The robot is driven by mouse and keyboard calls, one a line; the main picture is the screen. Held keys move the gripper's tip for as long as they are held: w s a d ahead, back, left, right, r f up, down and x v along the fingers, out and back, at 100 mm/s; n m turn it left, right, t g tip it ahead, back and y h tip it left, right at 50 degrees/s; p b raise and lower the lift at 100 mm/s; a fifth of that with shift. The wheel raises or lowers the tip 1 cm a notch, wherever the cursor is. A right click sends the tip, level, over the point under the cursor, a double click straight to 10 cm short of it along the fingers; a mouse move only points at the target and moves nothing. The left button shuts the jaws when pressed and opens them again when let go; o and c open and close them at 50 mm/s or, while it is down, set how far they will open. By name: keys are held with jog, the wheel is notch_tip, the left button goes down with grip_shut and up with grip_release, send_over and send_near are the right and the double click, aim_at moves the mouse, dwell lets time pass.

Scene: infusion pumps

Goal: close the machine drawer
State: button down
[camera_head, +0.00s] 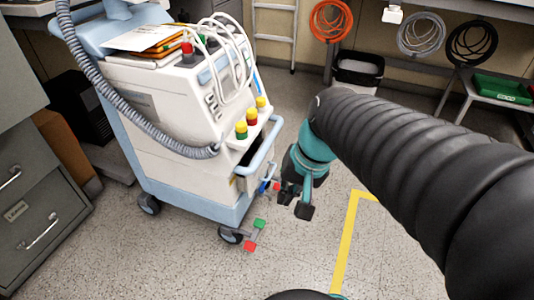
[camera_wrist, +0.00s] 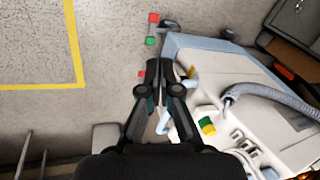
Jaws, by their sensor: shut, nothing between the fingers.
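The machine is a white and light blue wheeled cart (camera_head: 165,125), left of centre in the head view; it also fills the right of the wrist view (camera_wrist: 235,75). Its drawer (camera_head: 262,172) is low on the side facing my arm, below the blue handle bar, with a dark gap showing beside it. How far it stands out is hard to tell. My gripper (camera_head: 293,207) is just right of the drawer, pointing down, apart from it as far as I can see. In the wrist view my gripper (camera_wrist: 162,68) has its fingers together, with nothing between them.
A grey corrugated hose (camera_head: 110,105) hangs on the cart's left. Red and green blocks (camera_head: 254,236) show by its front wheel. Grey drawer cabinets (camera_head: 35,200) stand at left. A black bin (camera_head: 357,70) stands behind. Floor with yellow tape (camera_head: 345,240) is clear at right.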

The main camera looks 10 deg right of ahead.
jog(key=w+d+f+m+y+b, duration=0.2)
jog(key=w+f+m+y, duration=0.75)
jog(key=w, duration=0.35)
jog(key=w+d+f+m+t+y+b, duration=0.1)
jog(key=w+d+f+m+t, duration=0.35)
jog(key=d+m, duration=0.2)
jog(key=w+d+f+m+t+y+b, duration=0.1)
jog(key=w+d+f+m+t+y, duration=0.1)
jog(key=w+d+f+m+t, duration=0.45)
jog(key=w+a+n+g+b, duration=0.1)
jog(key=w+a+g, duration=0.1)
jog(key=w+a, duration=0.5)
jog(key=a, duration=0.3)
jog(key=shift+w+g, duration=0.3)
jog(key=shift+w, duration=0.05)
jog(key=shift+r+h, duration=0.1)
jog(key=shift+h, duration=0.15)
